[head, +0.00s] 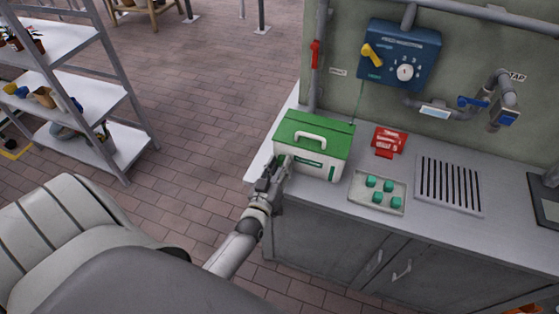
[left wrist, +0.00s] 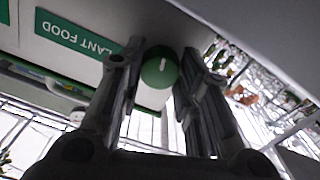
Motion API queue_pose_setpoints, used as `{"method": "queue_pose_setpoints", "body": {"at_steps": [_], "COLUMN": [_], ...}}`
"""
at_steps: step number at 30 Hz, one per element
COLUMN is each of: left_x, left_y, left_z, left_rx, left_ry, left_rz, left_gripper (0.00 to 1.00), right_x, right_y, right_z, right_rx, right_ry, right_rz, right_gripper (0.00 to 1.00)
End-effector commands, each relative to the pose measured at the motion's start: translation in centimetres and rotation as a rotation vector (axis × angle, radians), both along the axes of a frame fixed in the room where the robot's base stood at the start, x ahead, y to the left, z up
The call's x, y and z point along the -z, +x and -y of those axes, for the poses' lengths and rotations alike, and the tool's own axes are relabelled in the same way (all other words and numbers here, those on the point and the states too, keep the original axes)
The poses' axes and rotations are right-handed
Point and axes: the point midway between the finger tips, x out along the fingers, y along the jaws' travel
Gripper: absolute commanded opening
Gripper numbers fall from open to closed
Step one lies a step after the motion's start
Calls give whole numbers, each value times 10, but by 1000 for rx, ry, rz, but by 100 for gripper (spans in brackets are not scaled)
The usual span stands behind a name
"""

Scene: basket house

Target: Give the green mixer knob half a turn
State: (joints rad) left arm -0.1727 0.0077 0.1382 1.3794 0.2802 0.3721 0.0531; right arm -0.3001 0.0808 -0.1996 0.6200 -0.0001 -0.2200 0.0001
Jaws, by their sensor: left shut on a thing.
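The green mixer knob (left wrist: 158,70), round with a short white mark, shows in the left wrist view on the front of a white box with a green "PLANT FOOD" label. My left gripper (left wrist: 160,85) has its two fingers on either side of the knob and is shut on it. In the head view my left gripper (head: 280,170) is at the left end of the front of the white and green box (head: 320,167), where it hides the knob. The white mark looks nearly upright in the wrist picture. My right gripper is out of view.
The box stands on a grey counter (head: 330,197). A blue control box (head: 400,55) and pipes are on the wall. Shelves (head: 75,85) stand left.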

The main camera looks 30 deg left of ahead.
Motion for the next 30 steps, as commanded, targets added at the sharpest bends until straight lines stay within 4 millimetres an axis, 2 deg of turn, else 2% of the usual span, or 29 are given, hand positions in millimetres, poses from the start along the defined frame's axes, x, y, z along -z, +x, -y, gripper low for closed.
{"method": "queue_pose_setpoints", "body": {"at_steps": [12,27,28,30], "left_x": [2,2,2,2], "left_y": [-1,-1,-1,-1], "left_z": [1,1,1,1], "left_rx": [0,1,1,1], "left_ry": [161,180,180,180], "left_rz": [-44,-48,-48,-48], "left_gripper": [7,7,32,41], "right_x": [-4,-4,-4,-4], "right_y": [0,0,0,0], "right_z": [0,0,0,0], "right_rx": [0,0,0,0], "right_ry": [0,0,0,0], "right_rz": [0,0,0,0], "right_gripper": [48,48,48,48]}}
